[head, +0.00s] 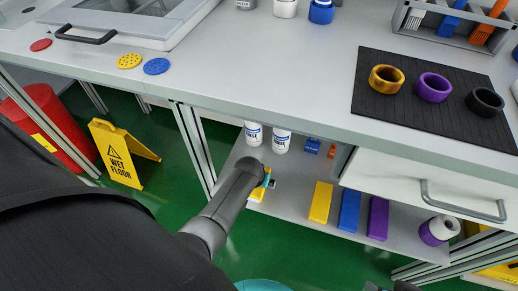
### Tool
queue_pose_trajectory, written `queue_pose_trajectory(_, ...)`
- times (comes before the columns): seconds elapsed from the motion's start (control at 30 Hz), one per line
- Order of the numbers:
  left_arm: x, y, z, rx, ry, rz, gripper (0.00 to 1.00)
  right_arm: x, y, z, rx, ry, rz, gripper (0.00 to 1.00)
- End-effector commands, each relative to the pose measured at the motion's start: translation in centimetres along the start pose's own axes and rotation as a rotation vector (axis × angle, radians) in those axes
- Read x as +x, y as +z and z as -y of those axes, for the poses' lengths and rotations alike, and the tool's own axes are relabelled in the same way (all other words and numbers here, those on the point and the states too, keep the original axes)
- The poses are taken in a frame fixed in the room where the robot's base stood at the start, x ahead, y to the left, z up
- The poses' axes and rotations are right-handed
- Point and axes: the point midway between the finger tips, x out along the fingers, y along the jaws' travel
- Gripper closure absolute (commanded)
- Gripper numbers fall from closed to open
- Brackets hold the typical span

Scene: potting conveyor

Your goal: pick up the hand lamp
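I cannot clearly make out a hand lamp in the head view. My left arm reaches in from the lower left, and its grey wrist ends over the lower shelf (290,205) under the bench. My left gripper (269,182) is almost wholly hidden behind that wrist; only small teal and grey bits show. A yellow piece (257,195) shows just beside and below the wrist, partly covered; I cannot tell what it is or whether the gripper touches it. Only small dark parts show at the bottom right edge; my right gripper is not recognisable there.
The shelf also holds white bottles (281,141), yellow (321,202), blue (349,210) and purple blocks (377,218), and a purple-white roll (439,230). A drawer (430,190) and the bench top (270,65) overhang it. A wet-floor sign (122,155) stands left.

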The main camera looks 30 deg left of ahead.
Motion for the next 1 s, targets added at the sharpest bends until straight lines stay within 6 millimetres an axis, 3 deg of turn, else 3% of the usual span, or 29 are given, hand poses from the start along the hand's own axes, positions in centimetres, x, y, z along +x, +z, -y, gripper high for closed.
queue_pose_trajectory(0.17,-0.03,-0.03,0.02,0.000,0.000,0.000,0.04,-0.02,0.01,-0.01,0.000,0.000,0.000,0.50)
queue_pose_trajectory(1.0,-0.03,0.02,-0.01,0.000,0.000,0.000,0.98,0.03,0.04,-0.01,0.000,0.000,0.001,0.50)
